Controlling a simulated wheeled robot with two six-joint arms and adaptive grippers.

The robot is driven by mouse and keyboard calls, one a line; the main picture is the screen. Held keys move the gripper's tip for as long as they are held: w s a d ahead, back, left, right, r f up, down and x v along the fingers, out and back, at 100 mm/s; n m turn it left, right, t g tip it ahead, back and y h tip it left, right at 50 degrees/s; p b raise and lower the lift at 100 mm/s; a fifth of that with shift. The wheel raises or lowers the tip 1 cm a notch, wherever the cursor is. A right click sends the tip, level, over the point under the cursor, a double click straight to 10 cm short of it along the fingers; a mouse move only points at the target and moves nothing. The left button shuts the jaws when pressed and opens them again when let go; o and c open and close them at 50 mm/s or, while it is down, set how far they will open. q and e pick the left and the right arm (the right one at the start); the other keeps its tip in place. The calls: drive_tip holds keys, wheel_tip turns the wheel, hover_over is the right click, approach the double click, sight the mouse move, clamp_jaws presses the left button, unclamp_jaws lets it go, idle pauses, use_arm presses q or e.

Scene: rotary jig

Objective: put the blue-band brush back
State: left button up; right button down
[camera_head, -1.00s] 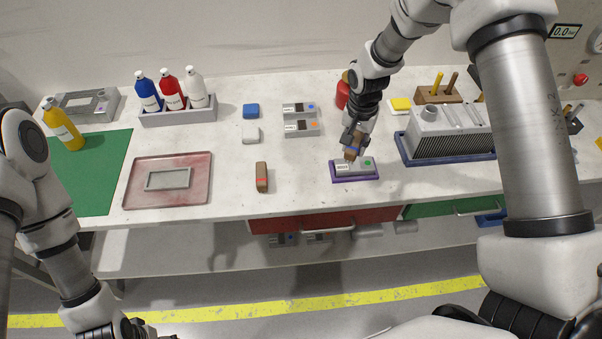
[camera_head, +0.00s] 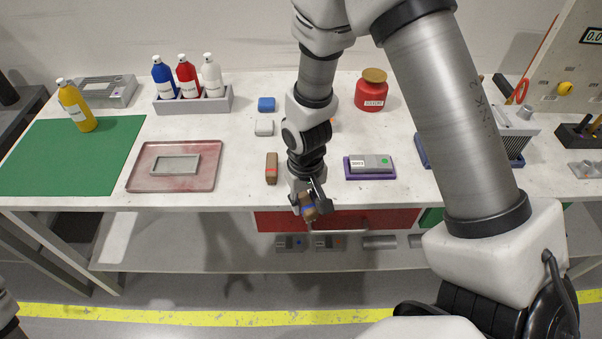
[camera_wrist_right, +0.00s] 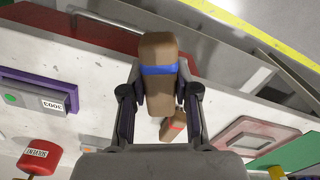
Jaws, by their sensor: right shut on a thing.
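The blue-band brush (camera_head: 311,212) is a brown block with a blue band, held in my right gripper (camera_head: 307,197) above the table's front edge. In the right wrist view the brush (camera_wrist_right: 158,90) stands between the two fingers of the right gripper (camera_wrist_right: 157,98), which are shut on its sides. A similar brush with a red band (camera_head: 271,168) lies on the table just left of my right gripper. It also shows in the right wrist view (camera_wrist_right: 173,128), partly hidden behind the held brush.
A purple tray (camera_head: 347,176) with a grey block (camera_head: 370,163) lies right of the gripper. A reddish tray (camera_head: 205,183) lies to the left. A red solvent pot (camera_head: 371,94) and a bottle rack (camera_head: 193,105) stand behind. A red drawer (camera_head: 390,218) is below the table edge.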

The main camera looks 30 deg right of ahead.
drive_tip(key=w+d+p, duration=0.1)
drive_tip(key=w+d, duration=0.1)
drive_tip(key=w, duration=0.2)
drive_tip(key=w+d+p, duration=0.1)
drive_tip(key=w+d, duration=0.2)
drive_tip(key=w+d+f+p, duration=0.1)
drive_tip(key=w+d, duration=0.2)
drive_tip(key=w, duration=0.1)
drive_tip(key=shift+w+d, duration=0.1)
drive_tip(key=shift+w, duration=0.2)
drive_tip(key=shift+w+d+f+p, duration=0.15)
drive_tip(key=shift+w+f+p, duration=0.1)
drive_tip(key=shift+p, duration=0.15)
wheel_tip(320, 180, down, 2)
drive_tip(key=shift+s+f+p, duration=0.1)
drive_tip(key=shift+f+p, duration=0.15)
drive_tip(key=shift+p, duration=0.35)
drive_tip(key=shift+f, duration=0.4)
drive_tip(key=shift+f, duration=0.15)
drive_tip(key=c, duration=0.9)
unclamp_jaws()
drive_tip(key=shift+o, duration=0.2)
wheel_tip(320, 180, up, 12)
drive_tip(key=b, duration=0.3)
drive_tip(key=shift+r, duration=0.2)
